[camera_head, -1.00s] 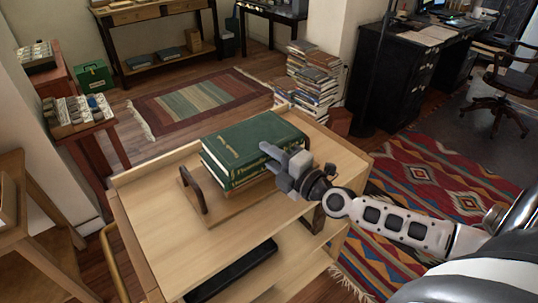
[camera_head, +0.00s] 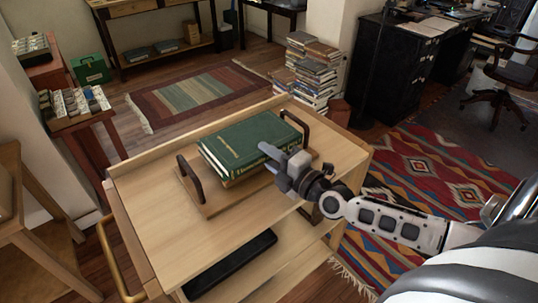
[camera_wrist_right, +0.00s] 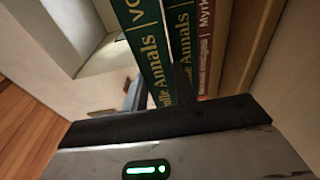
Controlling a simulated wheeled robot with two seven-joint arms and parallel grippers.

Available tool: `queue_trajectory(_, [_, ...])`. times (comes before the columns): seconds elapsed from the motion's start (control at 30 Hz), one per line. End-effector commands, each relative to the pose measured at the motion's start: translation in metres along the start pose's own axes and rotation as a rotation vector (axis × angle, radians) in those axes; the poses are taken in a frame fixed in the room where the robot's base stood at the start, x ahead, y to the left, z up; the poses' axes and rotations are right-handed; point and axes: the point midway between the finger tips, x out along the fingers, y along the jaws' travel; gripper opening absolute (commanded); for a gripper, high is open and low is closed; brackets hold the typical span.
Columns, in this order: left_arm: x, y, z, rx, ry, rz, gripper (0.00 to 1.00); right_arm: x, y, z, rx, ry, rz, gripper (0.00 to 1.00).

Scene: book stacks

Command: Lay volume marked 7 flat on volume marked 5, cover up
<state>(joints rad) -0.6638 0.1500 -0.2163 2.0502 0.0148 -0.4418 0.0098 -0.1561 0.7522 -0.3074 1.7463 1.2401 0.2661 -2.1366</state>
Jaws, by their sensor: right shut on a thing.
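A green book (camera_head: 250,140) with gold lettering lies flat, cover up, above the low wooden tray (camera_head: 222,206) on the cart. My right gripper (camera_head: 277,168) is shut on its edge at the right. The right wrist view shows a green spine (camera_wrist_right: 143,45) reading "Annals" between my fingers, with the start of a volume mark. A second green "Annals" spine (camera_wrist_right: 181,35) is close beside it. Both volume numbers are out of sight. I cannot tell whether the held book touches what lies under it. My left gripper is not in view.
A red-brown spine (camera_wrist_right: 206,40) is beside the green ones in the wrist view. Dark handles stand at the tray's left end (camera_head: 190,180) and far right end (camera_head: 296,122). The cart top (camera_head: 150,185) is bare at the left. Book piles (camera_head: 312,72) stand on the floor behind.

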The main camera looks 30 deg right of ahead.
Motion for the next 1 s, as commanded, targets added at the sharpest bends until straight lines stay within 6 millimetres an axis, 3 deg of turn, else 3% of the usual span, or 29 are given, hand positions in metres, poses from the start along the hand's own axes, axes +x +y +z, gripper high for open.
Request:
queue_trajectory(0.63, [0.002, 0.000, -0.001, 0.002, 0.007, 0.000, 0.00, 0.001, -0.002, 0.001, -0.002, -0.002, 0.007, 0.00])
queue_trajectory(0.67, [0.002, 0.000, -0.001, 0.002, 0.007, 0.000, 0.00, 0.001, -0.002, 0.001, -0.001, -0.002, 0.007, 0.30])
queue_trajectory(0.73, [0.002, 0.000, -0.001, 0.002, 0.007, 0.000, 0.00, 0.001, -0.002, 0.001, -0.001, -0.002, 0.006, 0.49])
queue_trajectory(1.0, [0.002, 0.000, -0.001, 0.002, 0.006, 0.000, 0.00, -0.001, -0.007, 0.000, 0.001, 0.000, -0.006, 0.53])
